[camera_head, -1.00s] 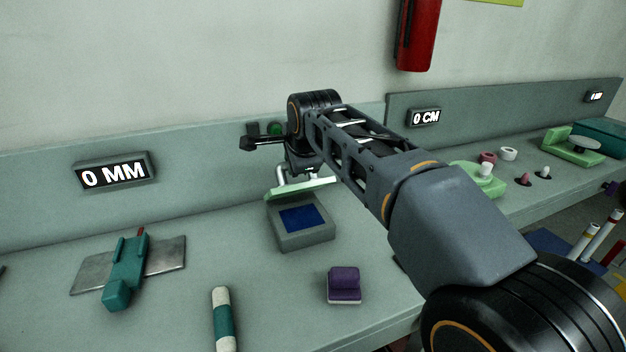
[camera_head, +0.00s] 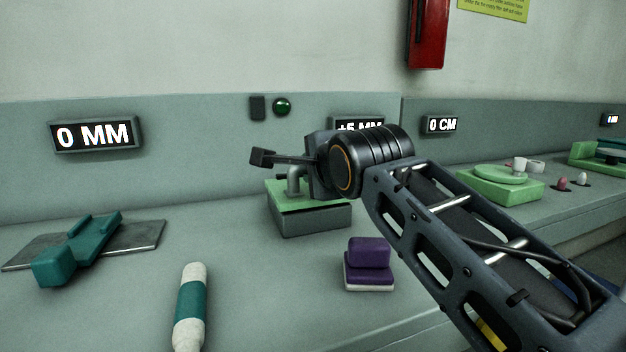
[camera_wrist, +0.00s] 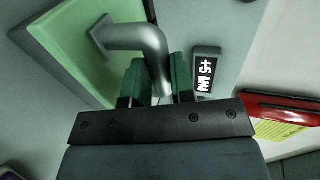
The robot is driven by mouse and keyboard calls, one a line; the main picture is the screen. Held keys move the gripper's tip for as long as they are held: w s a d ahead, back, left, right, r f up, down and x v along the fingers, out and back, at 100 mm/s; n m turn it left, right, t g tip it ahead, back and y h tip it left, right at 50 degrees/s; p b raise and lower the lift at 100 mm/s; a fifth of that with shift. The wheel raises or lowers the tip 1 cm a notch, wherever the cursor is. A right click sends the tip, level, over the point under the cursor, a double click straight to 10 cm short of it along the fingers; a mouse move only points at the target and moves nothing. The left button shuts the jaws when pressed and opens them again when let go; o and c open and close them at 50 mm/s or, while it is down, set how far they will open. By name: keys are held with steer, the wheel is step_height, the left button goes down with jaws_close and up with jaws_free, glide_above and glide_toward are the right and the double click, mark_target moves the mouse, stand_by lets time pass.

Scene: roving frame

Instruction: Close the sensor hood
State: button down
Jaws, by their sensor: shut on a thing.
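The sensor hood is a green lid (camera_head: 283,203) with a bent grey handle (camera_head: 293,180), on a grey box (camera_head: 312,222). In the head view the lid lies about flat over the box top, and the blue face inside is covered. Whether a thin gap is left at the far edge cannot be told, as my wrist hides that side. In the wrist view the lid (camera_wrist: 65,60) fills the upper left, and my gripper (camera_wrist: 158,82) is shut on the bent handle (camera_wrist: 138,38) between its green-padded fingers.
A purple block (camera_head: 368,262) stands just right and in front of the box. A teal-and-white cylinder (camera_head: 189,308) and a teal clamp-like piece (camera_head: 75,250) are to the left. A "+5 MM" display (camera_wrist: 206,72) and a green lamp (camera_head: 282,106) are behind.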

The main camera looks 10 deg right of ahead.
steer(key=shift+s+f, duration=0.1)
steer(key=shift+f, duration=0.35)
steer(key=shift+r, duration=0.1)
steer(key=c, duration=1)
jaws_free()
steer(key=shift+r, duration=0.1)
